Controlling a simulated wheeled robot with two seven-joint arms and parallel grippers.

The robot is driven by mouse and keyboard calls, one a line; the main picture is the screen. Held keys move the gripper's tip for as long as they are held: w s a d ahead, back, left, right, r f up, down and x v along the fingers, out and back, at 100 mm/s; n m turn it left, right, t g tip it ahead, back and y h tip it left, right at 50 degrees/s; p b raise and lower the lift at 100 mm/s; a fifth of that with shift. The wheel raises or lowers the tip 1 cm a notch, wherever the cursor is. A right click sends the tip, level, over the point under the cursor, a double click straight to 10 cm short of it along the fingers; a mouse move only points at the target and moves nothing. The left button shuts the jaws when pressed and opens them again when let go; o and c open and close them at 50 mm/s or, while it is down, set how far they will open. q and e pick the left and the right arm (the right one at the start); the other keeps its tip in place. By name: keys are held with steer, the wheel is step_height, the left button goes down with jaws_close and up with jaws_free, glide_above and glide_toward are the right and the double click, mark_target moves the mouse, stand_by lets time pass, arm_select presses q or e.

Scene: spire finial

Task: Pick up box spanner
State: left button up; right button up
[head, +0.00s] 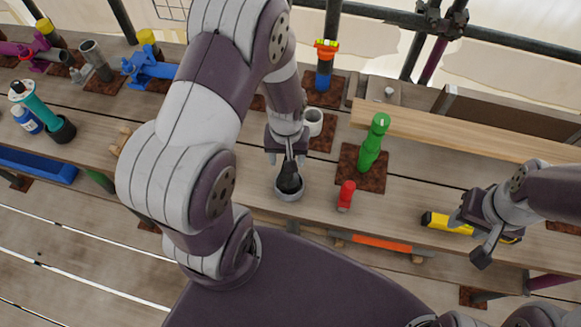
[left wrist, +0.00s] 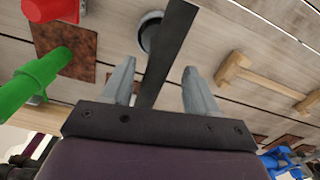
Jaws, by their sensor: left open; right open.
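No thing in view is certain to be the box spanner. A dark bar-like tool (head: 289,183) stands in a round grey cup (head: 289,195) on the planks. My left gripper (head: 287,158) is just above that cup, open. In the left wrist view the dark bar (left wrist: 164,55) runs between its spread fingers (left wrist: 155,85), and the cup rim (left wrist: 143,40) shows behind it. A hollow grey tube (head: 96,61) leans at the far left. My right gripper (head: 474,236) is open over a yellow, black-ended tool (head: 446,223); contact is unclear.
A long plank (head: 450,133) lies at the back right. Scaffold tubes (head: 400,18) cross behind. The planks between green object and right gripper are mostly clear.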

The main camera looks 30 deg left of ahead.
arm_select(q)
steer(key=f, duration=0.1)
steer(key=f+p, duration=0.1)
steer(key=f, duration=0.2)
steer(key=shift+w+d+f, duration=0.15)
steer(key=shift+w+f, duration=0.1)
steer(key=shift+f, duration=0.05)
steer(key=shift+s+f, duration=0.15)
steer(key=shift+f, duration=0.3)
jaws_close()
steer(key=shift+r, duration=0.1)
